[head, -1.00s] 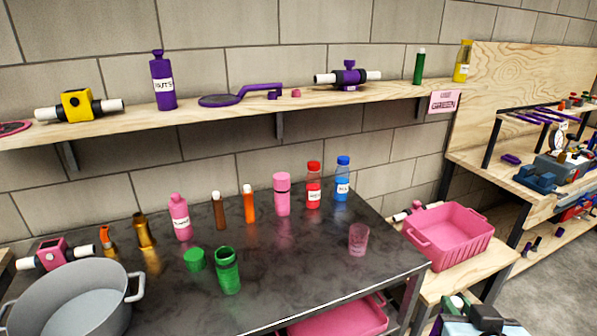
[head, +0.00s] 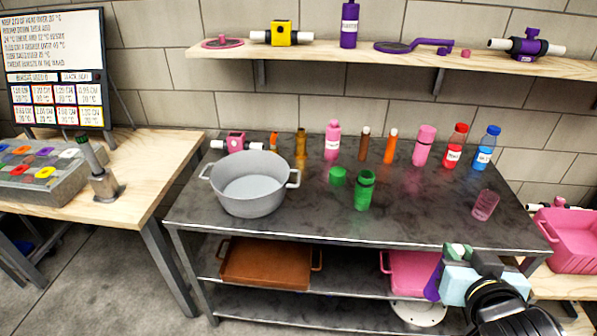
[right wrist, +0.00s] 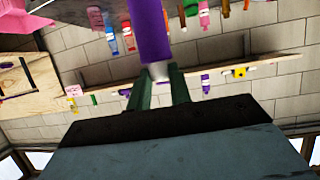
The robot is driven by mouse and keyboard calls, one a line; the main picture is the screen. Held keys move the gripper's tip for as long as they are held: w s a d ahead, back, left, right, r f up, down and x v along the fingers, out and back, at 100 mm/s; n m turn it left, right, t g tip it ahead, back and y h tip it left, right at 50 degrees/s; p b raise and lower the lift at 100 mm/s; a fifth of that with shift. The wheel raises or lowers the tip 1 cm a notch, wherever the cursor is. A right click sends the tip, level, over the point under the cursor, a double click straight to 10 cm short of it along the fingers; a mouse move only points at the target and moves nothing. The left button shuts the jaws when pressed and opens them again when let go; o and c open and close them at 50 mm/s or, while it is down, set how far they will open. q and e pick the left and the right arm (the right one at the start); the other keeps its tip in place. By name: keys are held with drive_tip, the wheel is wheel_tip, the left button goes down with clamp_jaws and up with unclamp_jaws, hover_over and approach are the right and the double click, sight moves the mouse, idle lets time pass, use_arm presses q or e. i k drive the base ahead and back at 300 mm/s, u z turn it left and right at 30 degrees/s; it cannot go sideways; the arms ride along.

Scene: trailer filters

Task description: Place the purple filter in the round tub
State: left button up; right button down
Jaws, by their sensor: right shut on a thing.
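The purple filter (right wrist: 150,32) is a purple cylinder with a whitish end. In the right wrist view that end sits between the green fingers of my right gripper (right wrist: 160,88), which is shut on it. In the head view my right gripper (head: 456,254) is at the lower right, in front of the dark table's front edge, with part of the purple filter (head: 434,284) hanging beside it. The round tub (head: 246,200), grey with two handles, stands on the left part of the dark table; its visible inside looks empty. The gripper is well to the right of the tub. My left gripper is not in view.
The dark table (head: 310,215) carries green containers (head: 364,190), a pink cup (head: 485,205) and several bottles along the back. Below are a brown tray (head: 266,262) and a pink tray (head: 405,270). A wall shelf (head: 370,62) runs behind.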

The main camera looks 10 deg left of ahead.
sight(256, 187)
drive_tip(key=u, duration=1.2)
drive_tip(key=i, duration=1.55)
drive_tip(key=z, duration=0.55)
